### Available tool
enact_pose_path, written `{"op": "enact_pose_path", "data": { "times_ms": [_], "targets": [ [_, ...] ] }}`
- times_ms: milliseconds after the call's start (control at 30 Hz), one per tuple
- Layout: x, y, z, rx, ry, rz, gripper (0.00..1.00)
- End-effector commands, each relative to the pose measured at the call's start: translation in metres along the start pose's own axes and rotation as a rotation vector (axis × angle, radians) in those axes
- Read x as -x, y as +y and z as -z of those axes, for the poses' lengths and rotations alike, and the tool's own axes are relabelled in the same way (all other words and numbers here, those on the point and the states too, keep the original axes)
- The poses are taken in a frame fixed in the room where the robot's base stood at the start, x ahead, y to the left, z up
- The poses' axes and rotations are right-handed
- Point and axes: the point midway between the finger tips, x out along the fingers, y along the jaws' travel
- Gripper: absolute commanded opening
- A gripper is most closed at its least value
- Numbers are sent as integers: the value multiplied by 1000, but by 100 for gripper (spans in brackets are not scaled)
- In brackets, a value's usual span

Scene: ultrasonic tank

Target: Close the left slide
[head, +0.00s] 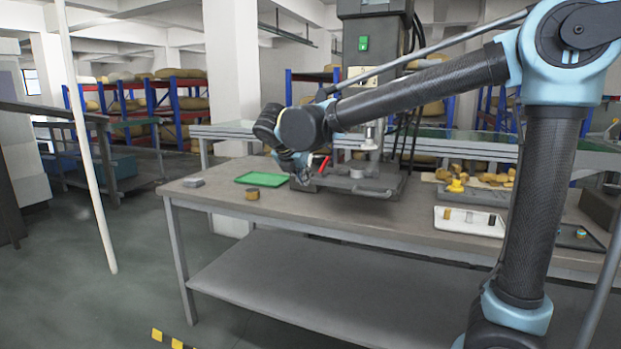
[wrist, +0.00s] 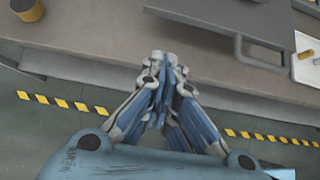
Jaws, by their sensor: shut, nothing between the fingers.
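The bench machine (head: 362,112) stands on the table. At its foot is a flat dark slide plate with a bar handle (head: 372,193) at the front. The wrist view shows the grey plate (wrist: 222,14) and its handle (wrist: 240,57) at the upper right. I cannot tell whether this is the left slide, and no second slide is clear. My gripper (head: 304,182) is in front of the machine's left side, partly hidden by its own wrist. In the wrist view my gripper (wrist: 165,62) is shut and empty, near the table's front edge, left of the handle and apart from it.
A tan-topped cylinder (head: 252,194), a green tray (head: 260,179) and a grey block (head: 194,182) are on the table's left. A white tray (head: 469,225) with small parts is to the right. A red lever (head: 325,162) is close by my gripper.

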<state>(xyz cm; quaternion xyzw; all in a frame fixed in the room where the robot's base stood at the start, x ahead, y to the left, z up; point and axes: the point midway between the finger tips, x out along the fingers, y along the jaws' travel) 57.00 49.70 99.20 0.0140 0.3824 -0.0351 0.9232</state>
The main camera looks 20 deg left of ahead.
Motion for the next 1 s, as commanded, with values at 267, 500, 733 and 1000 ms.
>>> {"op": "enact_pose_path", "data": {
  "times_ms": [267,500,733,1000],
  "targets": [
    [-50,-1,0,-4,1,3,0],
    [-85,-1,-10,-5,1,3,0],
    [-100,-1,-25,-4,1,1,0],
    [-103,-1,-28,-2,1,0,0]
  ]
}}
